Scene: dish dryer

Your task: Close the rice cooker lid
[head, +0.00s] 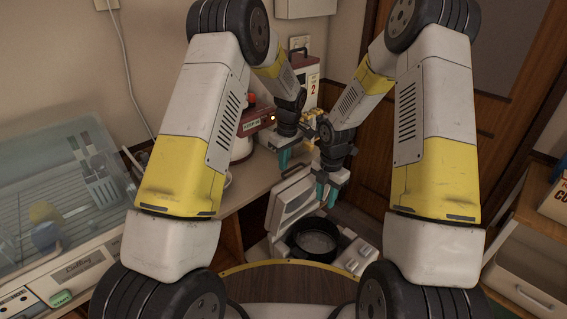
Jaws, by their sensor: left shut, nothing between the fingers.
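The rice cooker (357,255) sits low in front of me, with its dark inner pot (315,241) exposed. Its pale lid (289,203) stands raised, tilted up at the pot's left side. My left gripper (283,160) is shut and empty, above and behind the lid, apart from it. My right gripper (323,190) points down above the pot, just right of the lid's upper edge. Its teal fingertips are small and partly overlap, so I cannot tell whether they are open or touching the lid.
A dish dryer (60,268) with a clear cover and utensils stands on the left. A counter (243,183) behind the lid holds a red-and-white appliance (249,130). A wooden shelf unit (540,225) with a pale drawer (522,284) stands on the right.

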